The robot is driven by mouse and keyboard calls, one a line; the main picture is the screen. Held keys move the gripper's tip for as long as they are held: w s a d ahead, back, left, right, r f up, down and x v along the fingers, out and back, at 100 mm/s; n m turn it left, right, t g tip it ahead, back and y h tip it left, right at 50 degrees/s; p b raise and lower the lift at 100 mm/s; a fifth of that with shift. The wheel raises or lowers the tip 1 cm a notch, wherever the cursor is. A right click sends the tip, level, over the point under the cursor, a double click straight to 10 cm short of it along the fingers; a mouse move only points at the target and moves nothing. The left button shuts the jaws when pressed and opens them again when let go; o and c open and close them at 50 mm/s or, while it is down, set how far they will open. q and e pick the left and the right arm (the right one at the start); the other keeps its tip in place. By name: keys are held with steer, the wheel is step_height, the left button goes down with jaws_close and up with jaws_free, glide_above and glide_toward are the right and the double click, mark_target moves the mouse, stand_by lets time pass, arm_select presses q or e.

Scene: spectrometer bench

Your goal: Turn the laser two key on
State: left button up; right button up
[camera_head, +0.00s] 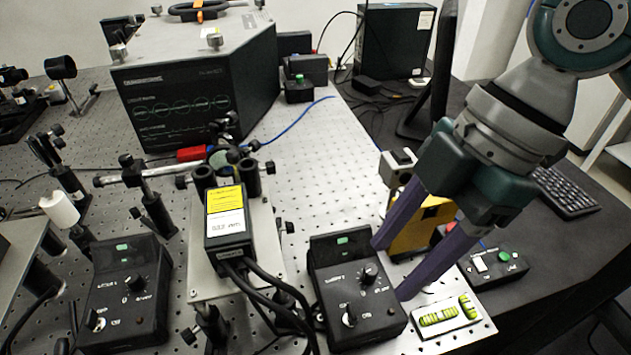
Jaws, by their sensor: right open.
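Two black laser control boxes stand near the front of the optical table. The left box (112,318) and the right box (330,262) each have a small lit green display, a black knob and a silver key switch. The right box's key switch (349,317) is at its lower left, and its knob (370,273) is at its upper right. The left box's key switch (95,322) is also at lower left. Their labels are too small to read surely. My right gripper (391,271) is open, with purple fingers at the right box's right edge. My left gripper is not in view.
A yellow-and-white labelled laser head (229,222) with thick black cables stands between the boxes. A yellow piece (421,229) is partly hidden behind my right fingers. A small plate with green level vials (444,316) lies right of the right box. A large spectrometer housing (190,95) stands behind.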

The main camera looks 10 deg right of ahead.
mark_target(354, 310)
steer(key=x, duration=0.8)
steer(key=shift+s+a+f, duration=0.2)
jaws_close()
